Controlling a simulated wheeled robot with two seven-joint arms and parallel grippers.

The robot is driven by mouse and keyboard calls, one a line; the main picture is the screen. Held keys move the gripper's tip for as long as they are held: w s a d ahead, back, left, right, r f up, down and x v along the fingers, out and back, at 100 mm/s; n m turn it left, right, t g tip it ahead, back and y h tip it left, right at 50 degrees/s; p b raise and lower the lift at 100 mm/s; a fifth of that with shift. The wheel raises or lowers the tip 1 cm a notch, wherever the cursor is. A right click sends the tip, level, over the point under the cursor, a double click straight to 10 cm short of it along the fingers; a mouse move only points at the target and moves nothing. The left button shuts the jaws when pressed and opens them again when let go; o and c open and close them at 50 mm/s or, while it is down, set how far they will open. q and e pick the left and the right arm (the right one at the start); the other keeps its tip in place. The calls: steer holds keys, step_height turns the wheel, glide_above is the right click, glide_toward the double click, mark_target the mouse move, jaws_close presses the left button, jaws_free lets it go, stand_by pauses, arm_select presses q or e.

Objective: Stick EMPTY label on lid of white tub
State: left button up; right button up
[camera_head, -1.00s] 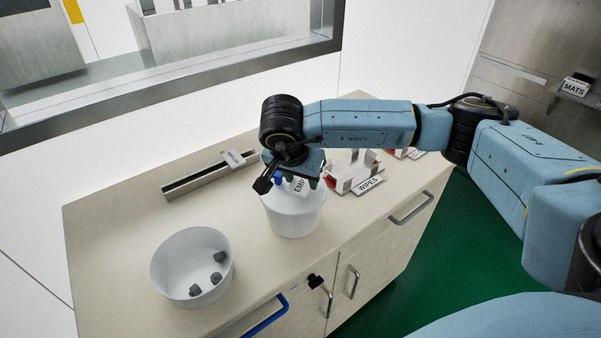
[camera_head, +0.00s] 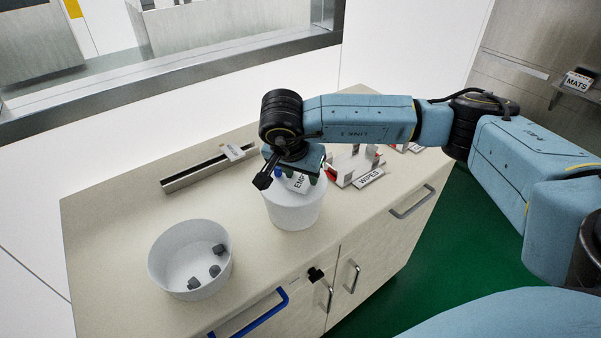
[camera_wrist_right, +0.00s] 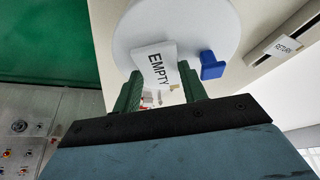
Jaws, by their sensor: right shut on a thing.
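The white tub (camera_head: 292,212) stands upright on the counter, right of the open bowl. Its round white lid (camera_wrist_right: 205,25) shows in the right wrist view, with a blue tab (camera_wrist_right: 212,66) at its edge. My right gripper (camera_head: 297,172) is over the tub and hides much of the lid in the head view. Its green fingers (camera_wrist_right: 160,75) are shut on the white EMPTY label (camera_wrist_right: 158,62), which also shows in the head view (camera_head: 299,183). The label overlaps the lid in the wrist view; I cannot tell whether they touch. My left gripper is not in view.
A white bowl (camera_head: 165,262) with grey pieces stands at the front left. A metal rail (camera_head: 195,172) with a RETURN tag lies behind. A WIPES holder (camera_head: 369,178) stands close right of the tub. The counter (camera_head: 110,215) is clear at left.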

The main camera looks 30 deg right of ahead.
steer(key=shift+f+b, duration=0.3)
steer(key=shift+b, duration=0.15)
stand_by(1.2)
steer(key=o, duration=1)
steer(key=shift+o, duration=0.2)
steer(key=shift+r, duration=0.1)
